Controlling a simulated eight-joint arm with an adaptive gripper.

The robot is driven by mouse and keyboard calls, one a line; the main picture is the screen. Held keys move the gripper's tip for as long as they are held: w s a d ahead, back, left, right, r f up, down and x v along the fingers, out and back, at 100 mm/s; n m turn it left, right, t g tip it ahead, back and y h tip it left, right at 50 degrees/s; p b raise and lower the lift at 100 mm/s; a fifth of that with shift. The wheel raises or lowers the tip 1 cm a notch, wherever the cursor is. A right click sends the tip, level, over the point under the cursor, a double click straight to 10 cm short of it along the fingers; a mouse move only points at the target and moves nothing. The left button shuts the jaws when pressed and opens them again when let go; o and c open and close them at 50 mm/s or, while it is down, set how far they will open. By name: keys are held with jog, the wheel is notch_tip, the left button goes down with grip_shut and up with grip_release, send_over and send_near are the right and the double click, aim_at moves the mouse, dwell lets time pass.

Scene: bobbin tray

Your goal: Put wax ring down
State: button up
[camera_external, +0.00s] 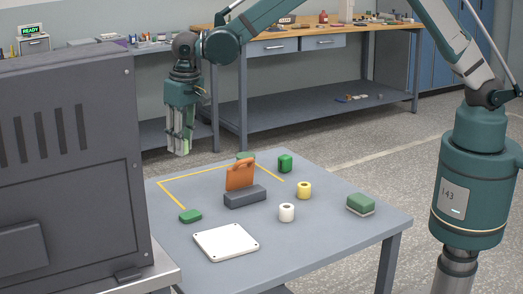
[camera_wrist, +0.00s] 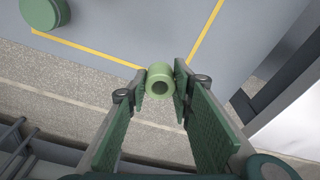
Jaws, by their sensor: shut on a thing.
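My gripper (camera_external: 180,148) is high at the far left of the table (camera_external: 335,235), fingers pointing down. In the wrist view my gripper (camera_wrist: 160,88) is shut on a pale green ring with a round hole, which I take to be the wax ring (camera_wrist: 160,71). The ring sits between the fingertips, its open end facing the camera. In the outside view the fingers mostly hide it. The yellow line (camera_wrist: 205,35) on the table shows beyond the ring, and bare floor shows below it.
On the table stand an orange piece (camera_external: 240,174) in a dark block (camera_external: 245,197), a yellow bobbin (camera_external: 304,190), a white bobbin (camera_external: 287,212), a green piece (camera_external: 285,163), a low green piece (camera_external: 190,216), a white plate (camera_external: 225,241) and a green-and-white block (camera_external: 360,204). A grey machine (camera_external: 70,150) stands left.

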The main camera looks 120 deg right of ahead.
jog(key=shift+w+d+f, duration=0.2)
jog(key=shift+w+d, duration=0.4)
jog(key=shift+w, duration=0.3)
jog(key=b, duration=0.1)
send_over(177, 184)
jog(key=shift+a+f, duration=0.15)
jog(key=shift+f, duration=1.45)
jog(key=shift+a+f, duration=0.15)
jog(key=shift+f, duration=1.4)
jog(key=shift+f+b, duration=0.45)
jog(key=shift+f, duration=1.4)
jog(key=shift+f, duration=0.1)
jog(key=o, duration=0.7)
jog(key=shift+o, duration=0.2)
